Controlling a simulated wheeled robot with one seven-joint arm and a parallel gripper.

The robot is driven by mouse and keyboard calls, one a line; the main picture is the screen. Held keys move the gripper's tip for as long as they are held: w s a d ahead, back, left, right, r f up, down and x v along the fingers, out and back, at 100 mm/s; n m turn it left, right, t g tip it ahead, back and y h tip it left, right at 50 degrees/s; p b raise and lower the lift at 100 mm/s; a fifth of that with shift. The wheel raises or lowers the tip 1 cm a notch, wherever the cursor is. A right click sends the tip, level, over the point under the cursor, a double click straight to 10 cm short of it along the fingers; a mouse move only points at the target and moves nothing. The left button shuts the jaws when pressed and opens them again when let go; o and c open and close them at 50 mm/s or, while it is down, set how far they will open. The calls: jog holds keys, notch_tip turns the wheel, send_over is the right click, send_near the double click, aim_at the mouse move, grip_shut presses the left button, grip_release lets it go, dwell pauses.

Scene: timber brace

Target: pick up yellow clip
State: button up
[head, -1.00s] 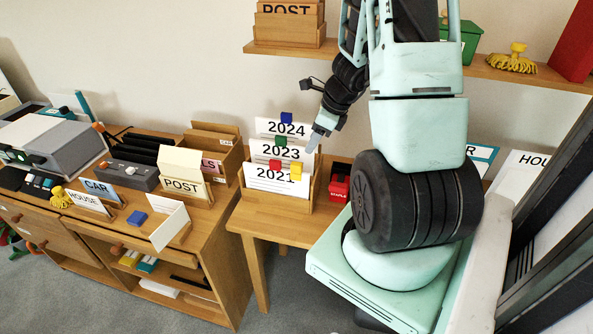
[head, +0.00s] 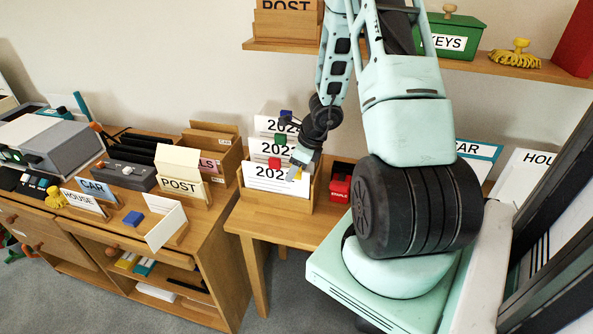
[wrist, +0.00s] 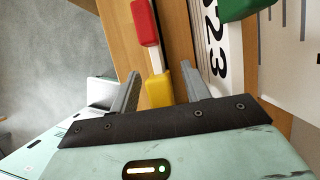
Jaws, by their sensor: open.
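The yellow clip (wrist: 159,90) shows between my two fingers in the wrist view. In the head view my gripper (head: 300,162) is at the right end of the front card.
The red clip (wrist: 145,22) is on the same card, close beside the yellow one. A green clip (wrist: 243,8) and a blue clip (head: 285,115) are on the cards behind. A red box (head: 340,186) stands right of the card box. A shelf (head: 400,58) is above.

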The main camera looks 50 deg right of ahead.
grip_shut()
jog(key=shift+r, duration=0.15)
